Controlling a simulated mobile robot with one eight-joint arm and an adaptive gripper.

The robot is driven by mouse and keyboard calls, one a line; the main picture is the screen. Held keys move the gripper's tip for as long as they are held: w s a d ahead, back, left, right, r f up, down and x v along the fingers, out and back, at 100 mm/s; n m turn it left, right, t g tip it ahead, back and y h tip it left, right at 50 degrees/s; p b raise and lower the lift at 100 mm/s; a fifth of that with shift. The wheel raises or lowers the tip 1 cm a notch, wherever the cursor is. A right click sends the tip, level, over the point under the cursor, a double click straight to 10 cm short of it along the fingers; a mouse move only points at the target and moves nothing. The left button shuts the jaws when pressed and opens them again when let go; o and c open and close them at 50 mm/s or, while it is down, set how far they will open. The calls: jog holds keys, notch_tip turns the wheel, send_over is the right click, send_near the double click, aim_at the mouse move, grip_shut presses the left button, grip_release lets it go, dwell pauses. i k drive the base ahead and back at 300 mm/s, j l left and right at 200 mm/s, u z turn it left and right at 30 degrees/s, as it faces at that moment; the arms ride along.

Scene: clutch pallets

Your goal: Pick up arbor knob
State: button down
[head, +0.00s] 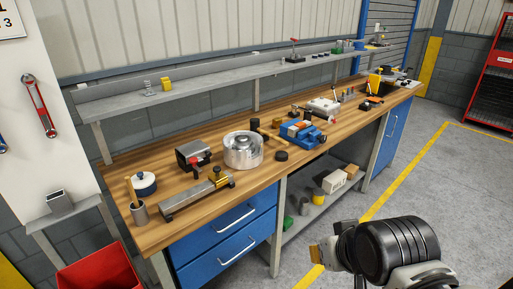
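No item can be told for certain as the arbor knob. Small dark round pieces lie on the wooden workbench (188,205) in the head view: a flat black cylinder (281,156), a black piece (254,124) behind the silver round housing (243,150), and another dark piece (276,123) to its right. My gripper (317,254) is at the lower right, over the floor in front of the bench and apart from everything on it. Only its tan tip shows beside my dark wrist. Its finger opening is not clear, and no held object shows.
A raised grey shelf (215,76) runs behind. A red bin (100,272) stands lower left.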

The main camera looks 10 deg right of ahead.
aim_at(281, 156)
jog(key=i+j+z, duration=0.3)
jog(key=i+j, duration=0.15)
jog(key=i, duration=0.25)
jog(key=i+j+z, duration=0.35)
jog(key=i+j, duration=0.3)
